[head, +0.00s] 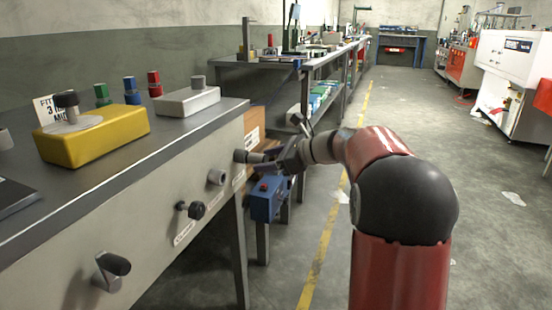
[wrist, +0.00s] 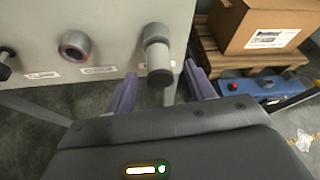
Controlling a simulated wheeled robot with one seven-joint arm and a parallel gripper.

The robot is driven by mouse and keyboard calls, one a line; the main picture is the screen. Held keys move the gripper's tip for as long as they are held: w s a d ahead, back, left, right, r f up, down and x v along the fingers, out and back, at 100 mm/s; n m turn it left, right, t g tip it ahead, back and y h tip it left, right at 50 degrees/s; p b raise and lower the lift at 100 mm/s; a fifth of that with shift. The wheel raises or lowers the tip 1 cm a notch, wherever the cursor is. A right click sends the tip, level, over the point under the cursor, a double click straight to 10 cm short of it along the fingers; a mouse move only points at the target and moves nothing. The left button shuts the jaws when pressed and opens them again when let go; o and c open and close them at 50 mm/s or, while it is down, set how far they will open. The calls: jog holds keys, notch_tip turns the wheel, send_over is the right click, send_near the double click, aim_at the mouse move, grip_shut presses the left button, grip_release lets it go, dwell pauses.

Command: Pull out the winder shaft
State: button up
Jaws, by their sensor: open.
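A grey cylindrical shaft (head: 243,156) with a dark end sticks out of the bench's front panel at its right end. My gripper (head: 270,158) is at this shaft in the head view. In the wrist view, my open gripper (wrist: 160,75) has one purple finger on each side of the shaft, with visible gaps. The shaft's inner part is hidden in the panel.
Left along the panel are a ring-shaped socket (head: 217,177), a black knob (head: 196,210) and an angled tube (head: 111,270). A blue box with a red button (head: 266,198) stands below my gripper. A cardboard box (wrist: 262,25) rests on a pallet. The floor at right is open.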

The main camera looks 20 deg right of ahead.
jog(key=c, duration=1.1)
jog(key=shift+s+d, duration=0.35)
jog(key=shift+d, duration=0.15)
jog(key=shift+s+d+p, duration=0.15)
jog(key=shift+s+d, duration=0.5)
jog(key=shift+d, duration=0.2)
jog(key=shift+s+d+p, duration=0.15)
jog(key=shift+s+d, duration=0.45)
jog(key=shift+d, duration=0.25)
jog(key=shift+s+d+p, duration=0.3)
jog(key=shift+s+d, duration=0.6)
jog(key=shift+d, duration=0.3)
